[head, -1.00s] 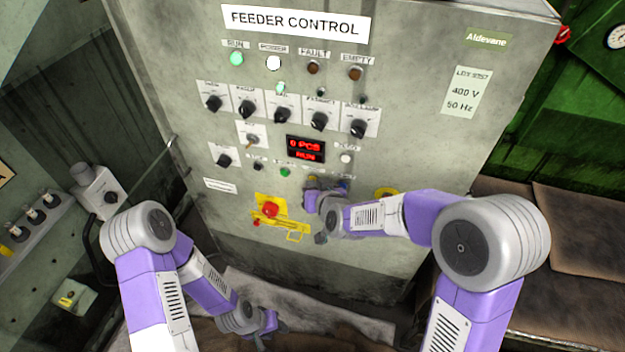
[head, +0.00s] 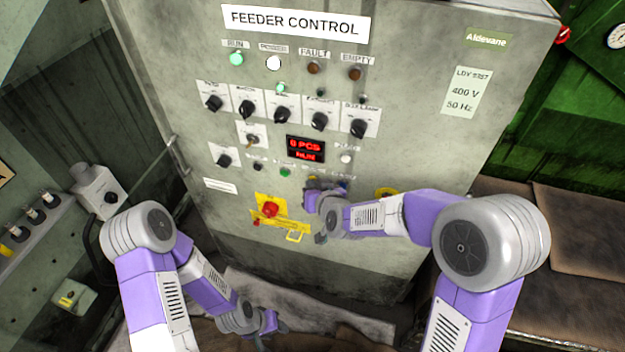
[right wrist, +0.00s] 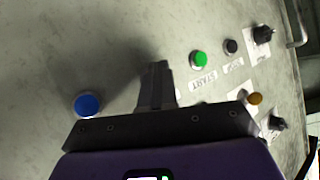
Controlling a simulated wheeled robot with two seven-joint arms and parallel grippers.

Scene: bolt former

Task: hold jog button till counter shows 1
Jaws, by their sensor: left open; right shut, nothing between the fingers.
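The feeder control panel's counter display (head: 305,148) glows red with a PCS line above RUN; the digit looks like 0 but is blurred. My right gripper (head: 319,186) is at the lower button row, fingers shut and empty. In the right wrist view its fingertips (right wrist: 158,70) point at the panel between the green START button (right wrist: 199,59) and a blue button (right wrist: 88,103). I cannot make out the jog button; the fingers hide that stretch of the row, so contact is unclear. My left gripper (head: 267,327) is open, low in front of the cabinet.
A red emergency stop (head: 270,209) on a yellow plate sits left of my right gripper. Several black knobs (head: 282,115) are above the display. The green RUN lamp (head: 236,59) and the white POWER lamp (head: 273,63) are lit. A bench (head: 560,240) stands at the right.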

